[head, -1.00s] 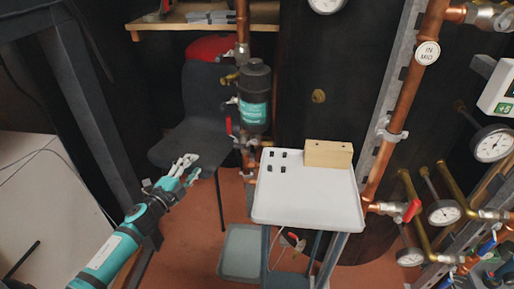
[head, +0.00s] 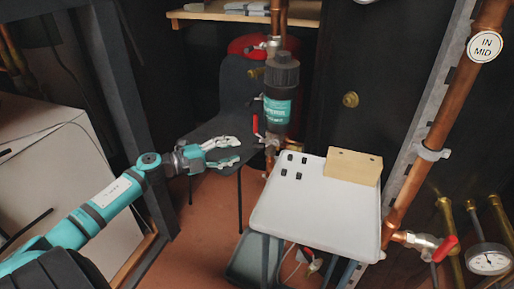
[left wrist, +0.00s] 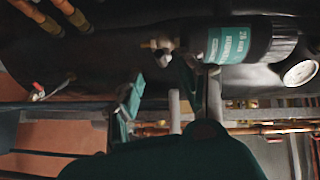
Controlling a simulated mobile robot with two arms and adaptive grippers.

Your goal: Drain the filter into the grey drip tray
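The filter (head: 278,108) is a black canister with a teal label, upright on the copper pipe behind the white table. It lies sideways in the left wrist view (left wrist: 235,42). A red valve handle (head: 256,125) is beside its lower end. The grey drip tray (head: 240,268) is on the floor, partly hidden by the white table. My left gripper (head: 238,152) is open and empty, left of the filter's lower pipework and apart from it. Its two spread fingers (left wrist: 195,105) show in the left wrist view, below the filter in that picture. My right gripper is out of view.
The white table (head: 318,220) carries a wooden block (head: 353,167) and several small black pieces. A dark chair (head: 215,130) stands behind my left gripper. Copper pipes, a red-handled valve (head: 445,248) and a gauge (head: 489,259) are at the right.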

